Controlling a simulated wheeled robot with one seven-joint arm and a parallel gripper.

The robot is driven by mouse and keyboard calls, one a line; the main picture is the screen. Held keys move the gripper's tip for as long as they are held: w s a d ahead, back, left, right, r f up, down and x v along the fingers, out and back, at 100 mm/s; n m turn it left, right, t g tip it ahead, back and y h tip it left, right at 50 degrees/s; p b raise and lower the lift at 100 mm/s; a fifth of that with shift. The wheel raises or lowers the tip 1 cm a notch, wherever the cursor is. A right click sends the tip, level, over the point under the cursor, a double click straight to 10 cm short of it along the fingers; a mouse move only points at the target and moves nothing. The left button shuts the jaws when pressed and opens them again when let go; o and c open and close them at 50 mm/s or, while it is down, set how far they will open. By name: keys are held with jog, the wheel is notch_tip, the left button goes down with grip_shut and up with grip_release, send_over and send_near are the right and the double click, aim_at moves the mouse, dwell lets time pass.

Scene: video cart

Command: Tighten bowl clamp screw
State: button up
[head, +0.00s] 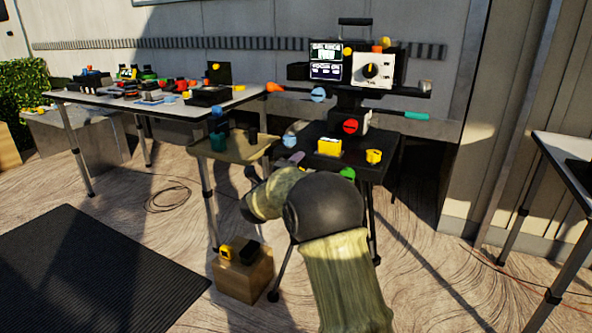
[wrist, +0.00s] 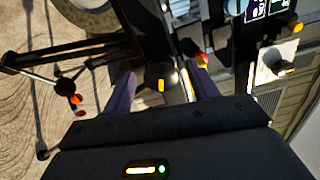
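My gripper (wrist: 163,82) is open, with two purple fingers set apart. A round dark knob with a yellow mark (wrist: 161,77) shows between the fingers in the wrist view. It looks like the bowl clamp screw, but I cannot be sure. I cannot tell whether either finger touches it. In the head view, a small purple-grey part of my gripper (head: 297,157) shows in front of the video cart (head: 322,131). My arm hides most of it, and I cannot make out the dark knob there.
The cart carries a monitor (head: 330,62), a white dial panel (head: 372,71), a red knob (head: 350,126), a blue knob (head: 318,95) and a green handle (head: 417,116). A tan tray (head: 231,148) is at its left. A wooden box (head: 243,276) stands on the floor.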

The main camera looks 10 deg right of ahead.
jog(key=p+v, duration=0.3)
jog(key=v, duration=1.4)
jog(key=shift+a, duration=0.15)
jog(key=shift+r, duration=0.1)
